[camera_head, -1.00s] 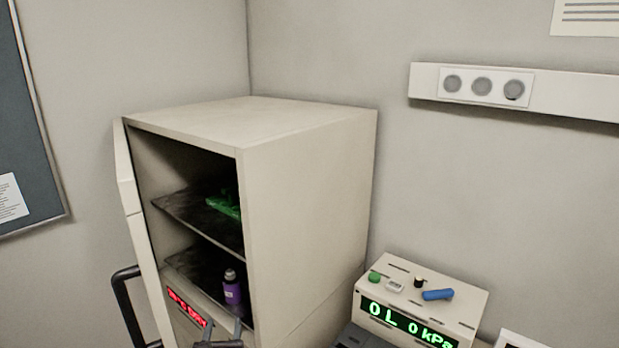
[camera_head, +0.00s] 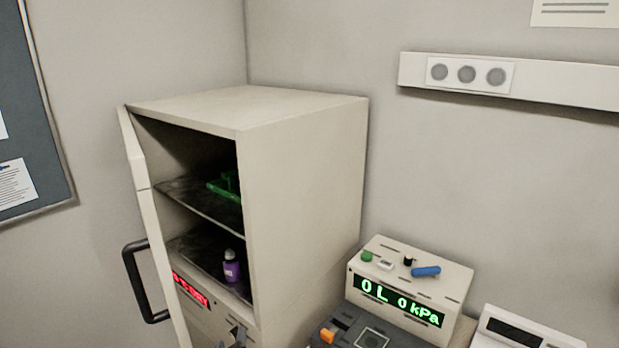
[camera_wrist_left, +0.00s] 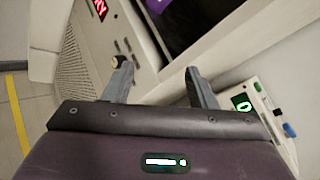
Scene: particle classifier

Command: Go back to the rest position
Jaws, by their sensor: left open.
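My left gripper (camera_wrist_left: 157,82) is open and empty in the left wrist view, its two grey fingers apart in front of the cabinet's lower front. A purple bottle (camera_head: 231,268) stands upright on the lower shelf. A green object (camera_head: 226,187) lies on the upper shelf. My right gripper is not in view.
A beige device (camera_head: 415,283) with a green display stands right of the cabinet, with small items and a blue cylinder (camera_head: 426,271) on top. A dark machine (camera_head: 365,335) and a white device (camera_head: 520,330) are in front. The door's black handle (camera_head: 137,285) sticks out left.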

